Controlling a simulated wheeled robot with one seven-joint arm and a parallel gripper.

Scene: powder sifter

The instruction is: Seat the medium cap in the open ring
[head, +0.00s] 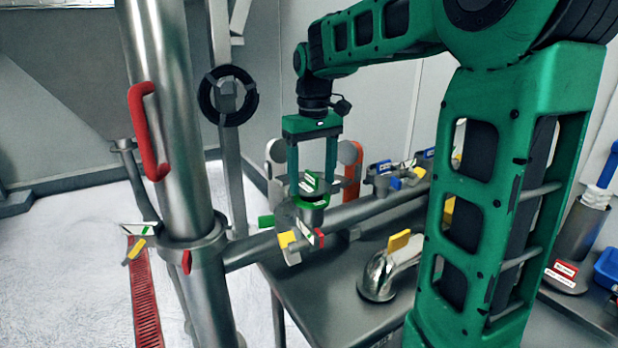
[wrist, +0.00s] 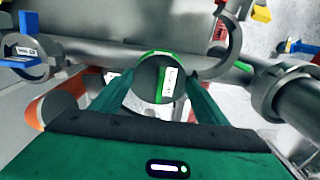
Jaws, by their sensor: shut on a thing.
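My gripper (head: 311,187) points down and is shut on a round grey cap with a green handle and a white label (head: 311,182). In the wrist view the cap (wrist: 147,80) sits between the fingertips (wrist: 158,88), with green along its edge. Just below the cap in the head view is a short upright port with a green-rimmed top (head: 316,203) on the horizontal pipe. A grey ring clamp (wrist: 234,48) with a green tab stands beside the cap in the wrist view. I cannot tell whether the cap touches the port; its underside is hidden.
The horizontal steel pipe (head: 365,209) runs from the thick upright column (head: 178,110) over a dark table (head: 335,300). Blue-tabbed clamps (head: 385,180) stand behind to the right. A curved pipe elbow with a yellow tab (head: 378,278) stands on the table.

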